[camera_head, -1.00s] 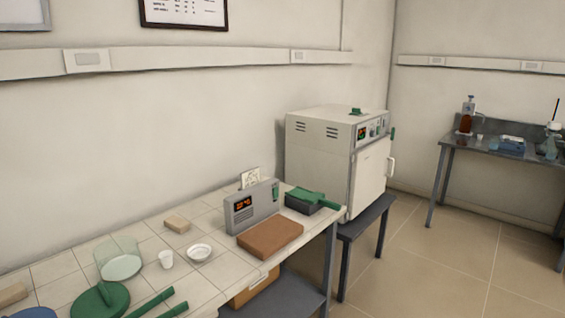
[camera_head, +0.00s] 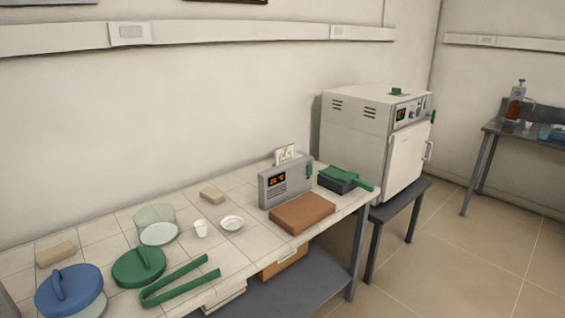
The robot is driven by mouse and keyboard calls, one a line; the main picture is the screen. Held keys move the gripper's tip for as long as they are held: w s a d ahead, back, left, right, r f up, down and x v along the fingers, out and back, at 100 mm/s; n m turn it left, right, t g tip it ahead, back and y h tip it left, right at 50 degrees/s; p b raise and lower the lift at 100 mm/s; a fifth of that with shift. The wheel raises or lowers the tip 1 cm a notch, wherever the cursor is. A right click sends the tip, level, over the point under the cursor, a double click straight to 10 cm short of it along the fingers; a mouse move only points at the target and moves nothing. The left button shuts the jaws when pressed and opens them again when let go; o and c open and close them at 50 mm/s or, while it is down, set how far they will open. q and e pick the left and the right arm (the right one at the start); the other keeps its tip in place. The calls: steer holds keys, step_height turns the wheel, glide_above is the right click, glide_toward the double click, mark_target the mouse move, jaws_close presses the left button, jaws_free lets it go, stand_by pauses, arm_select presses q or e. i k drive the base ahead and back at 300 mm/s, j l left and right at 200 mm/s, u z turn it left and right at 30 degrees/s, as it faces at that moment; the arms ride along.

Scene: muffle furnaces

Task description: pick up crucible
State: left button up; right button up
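A small white cup, which looks like the crucible (camera_head: 201,229), stands upright on the tiled bench (camera_head: 110,243). A shallow white dish (camera_head: 232,223) sits just to its right, and a clear glass vessel (camera_head: 156,224) stands to its left. Green tongs (camera_head: 180,281) lie on the bench in front of the cup. Neither of my grippers is in view.
A green lid (camera_head: 138,267) and a blue lid (camera_head: 70,290) lie at the front left. A grey controller (camera_head: 286,184) and a brown block (camera_head: 303,214) stand to the right. The furnace (camera_head: 360,140) is on a separate dark table, with open floor beside it.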

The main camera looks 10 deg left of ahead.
mark_target(200, 226)
steer(key=i+l+u, duration=0.1)
steer(key=u, duration=0.95)
steer(key=i+l, duration=0.05)
steer(key=i, duration=0.05)
